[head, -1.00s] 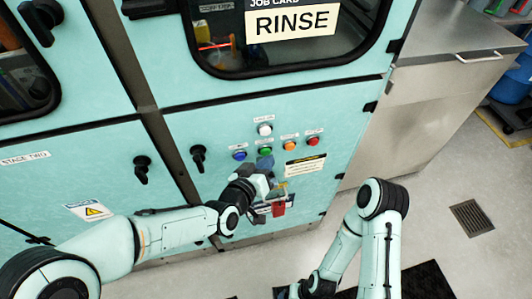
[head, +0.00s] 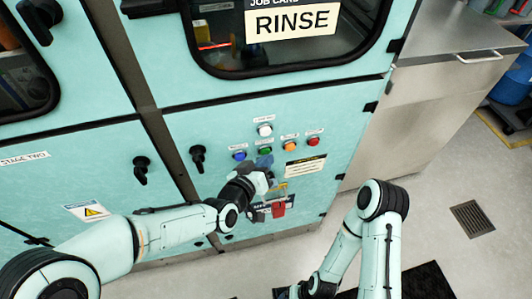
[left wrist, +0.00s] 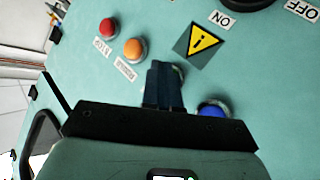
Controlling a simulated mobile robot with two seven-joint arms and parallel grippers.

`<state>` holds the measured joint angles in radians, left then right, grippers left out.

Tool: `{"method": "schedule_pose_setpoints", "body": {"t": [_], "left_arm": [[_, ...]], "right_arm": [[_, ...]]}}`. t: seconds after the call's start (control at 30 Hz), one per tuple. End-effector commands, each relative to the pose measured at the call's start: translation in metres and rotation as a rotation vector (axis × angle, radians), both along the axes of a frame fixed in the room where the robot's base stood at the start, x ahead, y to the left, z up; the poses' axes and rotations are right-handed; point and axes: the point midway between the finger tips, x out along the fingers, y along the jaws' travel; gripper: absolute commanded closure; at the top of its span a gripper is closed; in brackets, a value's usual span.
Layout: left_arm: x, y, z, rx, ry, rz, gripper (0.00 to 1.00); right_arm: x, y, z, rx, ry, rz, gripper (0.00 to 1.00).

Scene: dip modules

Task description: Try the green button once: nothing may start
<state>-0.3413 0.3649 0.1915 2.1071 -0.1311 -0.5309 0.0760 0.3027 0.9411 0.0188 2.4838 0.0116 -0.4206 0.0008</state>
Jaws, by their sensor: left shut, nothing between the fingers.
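The green button (head: 265,151) is on the turquoise panel below the RINSE window, in a row between the blue button (head: 240,155) and the orange button (head: 290,146). My left gripper (head: 265,163) is shut and empty, with its fingertips at the panel just below the green button in the head view. In the left wrist view the shut fingers (left wrist: 163,85) stand between the orange button (left wrist: 133,48) and the blue button (left wrist: 212,110) and hide the green one. I cannot tell whether they touch it. My right gripper is barely visible at the bottom edge of the head view.
A white button (head: 265,129) sits above the row and a red button (head: 313,142) at its right end. A red tag (head: 279,209) hangs below my left gripper. Black rotary handles (head: 198,158) are to the left. The RINSE window (head: 290,40) looks dark.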

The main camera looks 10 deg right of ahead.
Motion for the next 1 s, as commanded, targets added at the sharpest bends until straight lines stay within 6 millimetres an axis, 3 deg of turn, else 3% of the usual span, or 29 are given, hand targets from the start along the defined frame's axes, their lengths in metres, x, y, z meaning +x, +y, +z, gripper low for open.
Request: {"method": "schedule_pose_setpoints", "body": {"t": [0.47,1.0], "left_arm": [[0.002,0.0,0.0,0.0,-0.001,0.002,1.0],[-0.014,0.0,0.0,0.0,-0.001,0.0,1.0]], "right_arm": [[0.0,0.0,-0.001,0.0,0.0,0.0,0.17],[-0.001,0.0,-0.005,0.0,0.002,0.001,0.17]]}}
